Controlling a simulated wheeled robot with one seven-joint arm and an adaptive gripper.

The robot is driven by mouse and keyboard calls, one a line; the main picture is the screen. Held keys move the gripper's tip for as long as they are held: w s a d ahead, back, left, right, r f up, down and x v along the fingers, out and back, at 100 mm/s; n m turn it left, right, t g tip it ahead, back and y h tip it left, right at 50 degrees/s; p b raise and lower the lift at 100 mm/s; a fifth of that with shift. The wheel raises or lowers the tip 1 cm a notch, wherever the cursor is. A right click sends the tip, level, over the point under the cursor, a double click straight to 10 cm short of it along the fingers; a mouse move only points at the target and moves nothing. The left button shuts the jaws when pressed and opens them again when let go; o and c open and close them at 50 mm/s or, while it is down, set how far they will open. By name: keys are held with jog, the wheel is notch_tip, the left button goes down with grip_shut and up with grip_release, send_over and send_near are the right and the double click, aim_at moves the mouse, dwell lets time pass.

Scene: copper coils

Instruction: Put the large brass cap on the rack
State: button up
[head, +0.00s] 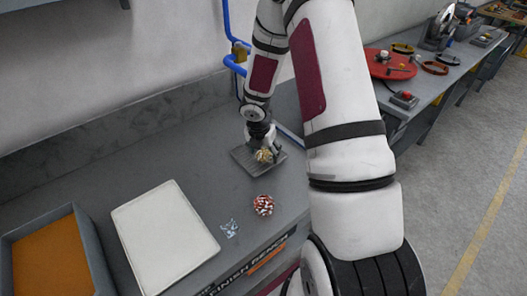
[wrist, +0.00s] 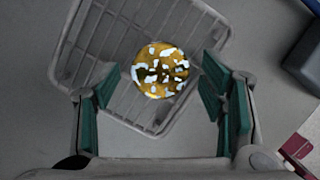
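The large brass cap (wrist: 160,70), gold with white glare patches, lies over the grey slatted rack (wrist: 88,52) in the wrist view. It appears to rest on the slats, towards the rack's right part. In the head view the cap (head: 264,156) shows small and partly covered by my gripper, with the dark rack (head: 245,161) beneath it. My gripper (wrist: 160,92) is open, its green pads to the left and right of the cap with a visible gap on each side. In the head view my gripper (head: 265,148) is low over the rack.
A red-and-white speckled round piece (head: 263,204) and a small bluish piece (head: 229,228) lie in front of the rack. A white board (head: 165,238) and an orange-floored bin (head: 50,262) are to the left. Blue pipes (head: 228,30) run behind my arm.

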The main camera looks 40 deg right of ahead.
jog(key=shift+a+r, duration=0.1)
jog(key=shift+r, duration=0.5)
jog(key=s+a+b, duration=0.1)
jog(key=s+a, duration=0.1)
jog(key=a, duration=0.1)
jog(key=s+a+b, duration=0.1)
jog(key=s+a, duration=0.1)
jog(key=a, duration=0.1)
jog(key=s+a+b, duration=0.1)
jog(key=a, duration=0.2)
jog(key=shift+s+a, duration=0.1)
jog(key=shift+s, duration=0.3)
jog(key=shift+s+a+r+b, duration=0.15)
jog(key=shift+s+a+b, duration=0.15)
jog(key=shift+a+b, duration=0.1)
notch_tip(320, 180, up, 18)
jog(key=s+r+m+t+h, duration=0.1)
jog(key=s+m+t+h, duration=0.15)
jog(key=m, duration=1.05)
jog(key=s+a+r+m+y, duration=0.5)
jog(key=s+a+r+m, duration=0.4)
jog(key=s+a+m, duration=0.1)
jog(key=s+m+t, duration=0.1)
jog(key=s, duration=0.1)
jog(key=shift+s+r+m, duration=0.3)
jog(key=shift+r, duration=0.05)
